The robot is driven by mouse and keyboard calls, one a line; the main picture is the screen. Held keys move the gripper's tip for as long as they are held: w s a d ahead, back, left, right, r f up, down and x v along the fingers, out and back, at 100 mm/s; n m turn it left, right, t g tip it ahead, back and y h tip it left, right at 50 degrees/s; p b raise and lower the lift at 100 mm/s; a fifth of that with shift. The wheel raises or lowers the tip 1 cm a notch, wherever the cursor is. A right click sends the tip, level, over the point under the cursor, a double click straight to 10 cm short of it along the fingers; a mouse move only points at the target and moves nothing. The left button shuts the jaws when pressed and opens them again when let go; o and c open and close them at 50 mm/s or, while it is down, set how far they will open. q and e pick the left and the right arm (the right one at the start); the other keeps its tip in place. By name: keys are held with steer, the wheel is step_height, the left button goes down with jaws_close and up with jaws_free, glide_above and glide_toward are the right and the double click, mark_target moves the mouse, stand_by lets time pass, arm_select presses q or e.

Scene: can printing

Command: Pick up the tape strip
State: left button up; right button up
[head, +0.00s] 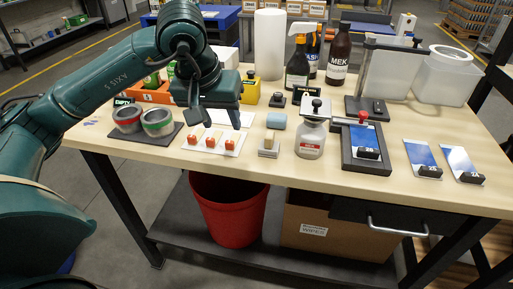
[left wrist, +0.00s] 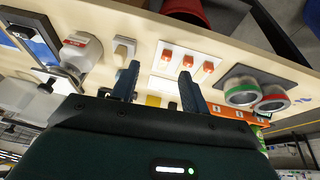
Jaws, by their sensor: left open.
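Three small strips with orange-red ends lie side by side on a white card (head: 231,149), which I take to be the tape strips. In the head view they show as the left strip (head: 193,139), the middle strip (head: 211,142) and the right strip (head: 229,144). The left wrist view shows the card (left wrist: 178,72) with the same orange-red ends (left wrist: 188,61). My left gripper (head: 219,122) is open and empty, pointing down above the table near the far side of the card. Its two fingers (left wrist: 158,72) are apart in the left wrist view. My right gripper is not in view.
The near table edge is clear.

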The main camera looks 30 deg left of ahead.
arm_select(q)
steer(key=a, duration=0.1)
glide_toward(229, 142)
step_height(229, 142, down, 3)
steer(key=shift+d+r+y, duration=0.1)
steer(key=shift+y, duration=0.3)
steer(key=shift+w+d+p+x, duration=0.1)
steer(key=shift+w+x, duration=0.05)
steer(key=shift+x, duration=0.9)
steer(key=shift+w+d+p+x, duration=0.1)
steer(key=shift+x, duration=0.95)
steer(key=shift+w+d+p+x, duration=0.1)
steer(key=shift+w+x, duration=0.05)
steer(key=shift+x, duration=0.9)
steer(key=shift+a+r, duration=0.1)
steer(key=shift+a, duration=0.05)
jaws_close()
